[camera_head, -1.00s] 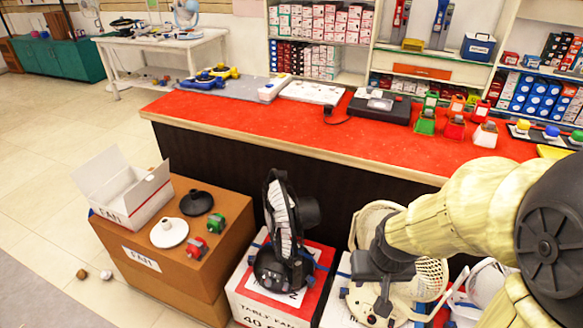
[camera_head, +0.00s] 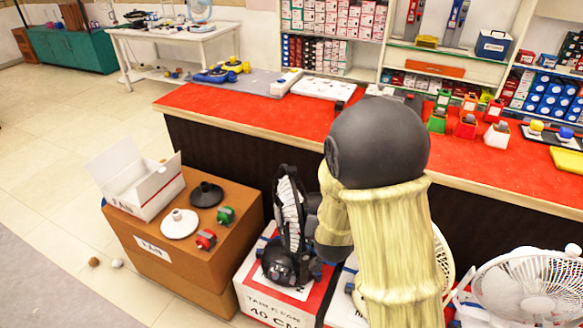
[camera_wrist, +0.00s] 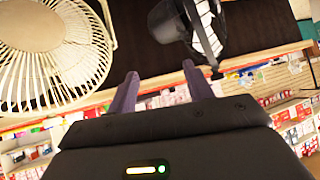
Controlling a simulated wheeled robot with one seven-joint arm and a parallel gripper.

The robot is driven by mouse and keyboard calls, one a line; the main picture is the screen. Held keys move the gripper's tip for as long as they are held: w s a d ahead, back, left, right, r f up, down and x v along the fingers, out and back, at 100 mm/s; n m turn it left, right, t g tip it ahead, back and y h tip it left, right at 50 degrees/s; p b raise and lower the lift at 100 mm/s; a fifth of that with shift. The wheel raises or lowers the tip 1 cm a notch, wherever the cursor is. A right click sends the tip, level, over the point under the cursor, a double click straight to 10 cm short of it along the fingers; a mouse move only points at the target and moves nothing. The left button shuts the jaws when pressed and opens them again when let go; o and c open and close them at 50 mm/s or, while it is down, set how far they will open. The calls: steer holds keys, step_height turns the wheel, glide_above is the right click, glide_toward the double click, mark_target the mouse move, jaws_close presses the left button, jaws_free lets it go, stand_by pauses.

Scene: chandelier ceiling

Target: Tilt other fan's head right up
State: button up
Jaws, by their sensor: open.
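A black fan (camera_head: 289,225) stands on a red and white box, its head seen nearly edge-on in the head view. A cream fan (camera_head: 442,262) stands to its right, mostly hidden behind my arm. A white fan (camera_head: 530,288) is at the far right. In the wrist view my gripper (camera_wrist: 160,84) is open, fingers apart with nothing between them. The black fan (camera_wrist: 190,25) is beyond the right finger, and a cream-white fan (camera_wrist: 45,55) is to the left. My gripper cannot be made out clearly in the head view.
The red counter (camera_head: 250,112) runs behind the fans. A brown box (camera_head: 165,255) at the left carries an open white carton (camera_head: 150,190), two round bases and small red and green items. The floor (camera_head: 50,170) at the left is mostly clear.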

mark_target(292, 172)
steer(key=w+a+r+n+t+y, duration=0.1)
steer(key=w+a+n+t, duration=0.1)
steer(key=a+t, duration=0.5)
steer(key=a, duration=0.2)
steer(key=shift+w+a+r+t+p, duration=0.2)
steer(key=shift+a+r+t+p, duration=0.05)
steer(key=shift+a+t+p, duration=0.15)
steer(key=w, duration=0.5)
steer(key=w+p, duration=0.1)
steer(key=w, duration=0.5)
steer(key=w+a, duration=0.1)
steer(key=w, duration=0.5)
steer(key=shift+w, duration=0.25)
jaws_close()
